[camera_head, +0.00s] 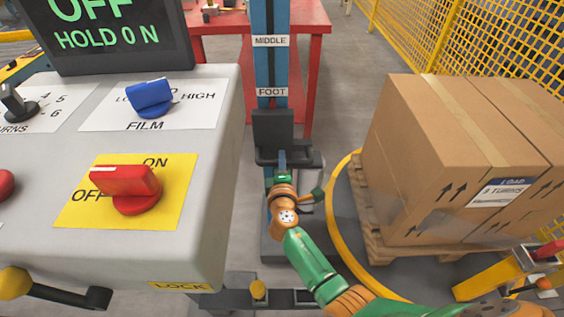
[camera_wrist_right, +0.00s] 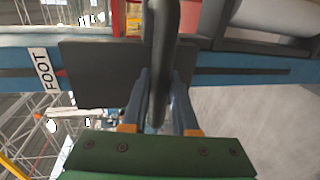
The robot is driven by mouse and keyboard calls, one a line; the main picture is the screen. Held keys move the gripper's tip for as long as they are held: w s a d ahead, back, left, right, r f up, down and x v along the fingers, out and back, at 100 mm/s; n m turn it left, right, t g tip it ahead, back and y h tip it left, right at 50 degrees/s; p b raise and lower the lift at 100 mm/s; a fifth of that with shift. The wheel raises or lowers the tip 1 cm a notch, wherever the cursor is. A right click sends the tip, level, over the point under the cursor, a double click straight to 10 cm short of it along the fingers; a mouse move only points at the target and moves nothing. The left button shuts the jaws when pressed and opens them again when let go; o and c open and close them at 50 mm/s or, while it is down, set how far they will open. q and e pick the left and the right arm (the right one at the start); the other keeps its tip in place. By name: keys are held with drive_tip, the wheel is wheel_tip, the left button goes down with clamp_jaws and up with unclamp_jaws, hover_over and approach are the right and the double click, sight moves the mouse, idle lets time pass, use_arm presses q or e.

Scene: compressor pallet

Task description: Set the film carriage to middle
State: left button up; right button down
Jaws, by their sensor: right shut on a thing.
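The film carriage (camera_head: 272,128) is a dark grey block on the blue mast (camera_head: 270,70), just below the FOOT label (camera_head: 272,92). The MIDDLE label (camera_head: 270,41) is higher on the mast. In the right wrist view the carriage plate (camera_wrist_right: 100,72) lies beside the FOOT label (camera_wrist_right: 43,70), with a small red pointer at its edge. My right gripper (camera_head: 282,160) is at the carriage. In the wrist view its fingers (camera_wrist_right: 161,108) are shut around the dark handle bar (camera_wrist_right: 161,45). My left gripper is not in view.
A console (camera_head: 215,150) with blue and red knobs stands left; its display reads OFF and HOLD 0 N. A yellow-knobbed lever (camera_head: 60,293) is near its LOCK label. Cartons (camera_head: 430,150) on a pallet stand right, inside a yellow ring. A red table (camera_head: 317,50) is behind the mast.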

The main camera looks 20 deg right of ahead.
idle(0.4)
wheel_tip(320, 180, up, 13)
drive_tip(key=p, duration=1.1)
drive_tip(key=shift+f, duration=0.25)
drive_tip(key=c, duration=0.7)
unclamp_jaws()
drive_tip(key=p+v, duration=0.1)
drive_tip(key=v, duration=0.6)
drive_tip(key=shift+a, duration=0.1)
